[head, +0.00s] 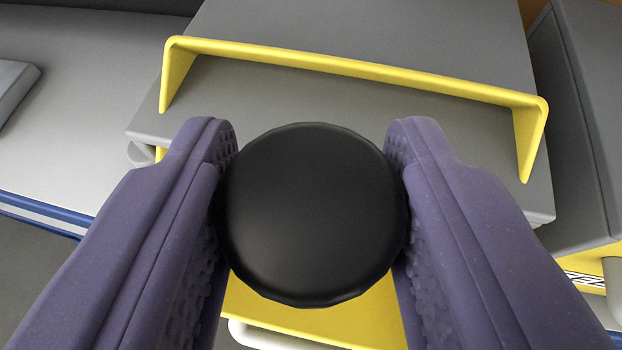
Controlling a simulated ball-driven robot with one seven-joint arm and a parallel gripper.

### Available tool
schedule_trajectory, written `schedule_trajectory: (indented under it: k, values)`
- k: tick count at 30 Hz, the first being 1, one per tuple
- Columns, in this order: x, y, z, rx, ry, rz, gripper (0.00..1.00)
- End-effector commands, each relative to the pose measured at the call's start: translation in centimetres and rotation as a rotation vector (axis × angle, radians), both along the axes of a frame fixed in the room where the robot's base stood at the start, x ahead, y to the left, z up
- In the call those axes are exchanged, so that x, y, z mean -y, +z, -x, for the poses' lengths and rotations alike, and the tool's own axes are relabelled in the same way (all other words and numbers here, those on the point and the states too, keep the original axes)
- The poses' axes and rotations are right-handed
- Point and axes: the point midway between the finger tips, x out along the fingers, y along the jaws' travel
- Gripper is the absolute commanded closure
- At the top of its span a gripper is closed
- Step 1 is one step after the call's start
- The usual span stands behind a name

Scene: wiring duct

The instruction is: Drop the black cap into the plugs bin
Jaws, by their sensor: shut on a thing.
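The black cap (312,215) is round with a smooth, flat face toward the camera. It sits between the two purple fingers of my gripper (312,205), which are shut on its left and right sides. The cap hides part of what lies beneath it. Below and beyond the cap is a grey surface with a raised yellow rail (355,68). I cannot tell which thing in view is the plugs bin, as no label can be read.
A grey unit with yellow trim (575,130) stands at the right edge. A light grey surface with a blue edge (90,110) lies at the left, with a grey object (15,85) on it. A yellow panel (300,318) shows below the cap.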

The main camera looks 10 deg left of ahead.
Motion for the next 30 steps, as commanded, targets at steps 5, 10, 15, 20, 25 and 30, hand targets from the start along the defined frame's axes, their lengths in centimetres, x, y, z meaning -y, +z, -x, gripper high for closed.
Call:
schedule_trajectory:
  k: [5, 10, 15, 20, 25, 30]
  values:
    - [0.0, 0.0, 0.0, 0.0, 0.0, 0.0, 0.46]
    - [0.0, 0.0, 0.0, 0.0, 0.0, 0.0, 0.26]
    - [0.0, 0.0, 0.0, 0.0, 0.0, 0.0, 0.26]
    - [0.2, 0.6, 1.2, 0.002, 0.0, 0.0, 0.26]
    - [0.7, 2.0, 4.1, 0.002, 0.001, -0.001, 0.26]
    - [1.2, 3.1, 6.3, 0.001, 0.0, -0.001, 0.26]
